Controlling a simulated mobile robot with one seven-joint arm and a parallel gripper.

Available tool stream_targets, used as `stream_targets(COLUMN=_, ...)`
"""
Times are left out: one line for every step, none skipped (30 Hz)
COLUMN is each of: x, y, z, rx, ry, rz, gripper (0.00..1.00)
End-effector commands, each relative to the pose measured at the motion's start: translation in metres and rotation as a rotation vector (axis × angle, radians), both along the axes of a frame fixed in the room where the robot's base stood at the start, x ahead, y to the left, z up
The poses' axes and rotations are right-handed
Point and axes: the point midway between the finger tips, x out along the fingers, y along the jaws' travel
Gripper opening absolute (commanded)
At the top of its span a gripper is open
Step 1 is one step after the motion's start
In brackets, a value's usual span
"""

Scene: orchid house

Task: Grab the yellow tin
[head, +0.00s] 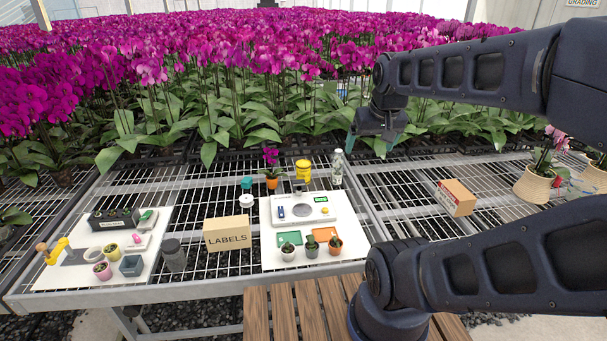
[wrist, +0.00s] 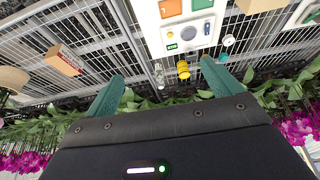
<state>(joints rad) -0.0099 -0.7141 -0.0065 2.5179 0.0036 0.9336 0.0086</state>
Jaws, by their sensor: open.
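The yellow tin (head: 303,169) stands on the wire-mesh bench in the head view, just behind the white board with the scale. It also shows in the wrist view (wrist: 183,71), small and beyond my fingertips. My gripper (head: 366,144) is open and empty, with its teal fingers spread. It is above the bench, to the right of the tin and clear of it. In the wrist view my gripper's fingers (wrist: 162,72) stand apart, and the tin appears between them, closer to the right finger.
The scale (head: 302,209) is in front. A LABELS box (head: 228,234) and a cardboard box (head: 456,198) stand farther off. Dense orchids (head: 250,60) fill the back.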

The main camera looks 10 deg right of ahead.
Motion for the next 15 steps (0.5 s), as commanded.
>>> stream_targets(x=0.011, y=0.001, z=0.000, rx=0.007, ry=0.005, rz=-0.001, gripper=0.90)
stream_targets(x=0.018, y=0.001, z=0.001, rx=0.012, ry=0.005, rz=-0.003, gripper=0.90)
stream_targets(x=0.029, y=0.001, z=0.001, rx=0.019, ry=0.004, rz=-0.007, gripper=0.90)
stream_targets(x=0.037, y=0.001, z=0.002, rx=0.024, ry=0.004, rz=-0.010, gripper=0.90)
stream_targets(x=0.045, y=0.002, z=0.002, rx=0.029, ry=0.004, rz=-0.012, gripper=0.90)
stream_targets(x=0.057, y=0.003, z=0.001, rx=0.036, ry=0.004, rz=-0.017, gripper=0.90)
stream_targets(x=0.065, y=0.003, z=0.001, rx=0.040, ry=0.003, rz=-0.021, gripper=0.90)
stream_targets(x=0.073, y=0.003, z=0.001, rx=0.045, ry=0.002, rz=-0.024, gripper=0.90)
stream_targets(x=0.084, y=0.004, z=0.000, rx=0.050, ry=0.002, rz=-0.028, gripper=0.90)
stream_targets(x=0.093, y=0.005, z=-0.001, rx=0.054, ry=0.001, rz=-0.032, gripper=0.90)
stream_targets(x=0.101, y=0.005, z=-0.002, rx=0.058, ry=0.001, rz=-0.036, gripper=0.90)
stream_targets(x=0.113, y=0.006, z=-0.004, rx=0.062, ry=0.000, rz=-0.042, gripper=0.90)
stream_targets(x=0.121, y=0.007, z=-0.005, rx=0.066, ry=0.000, rz=-0.046, gripper=0.90)
stream_targets(x=0.130, y=0.007, z=-0.007, rx=0.070, ry=-0.001, rz=-0.048, gripper=0.90)
stream_targets(x=0.141, y=0.008, z=-0.009, rx=0.073, ry=-0.002, rz=-0.055, gripper=0.90)
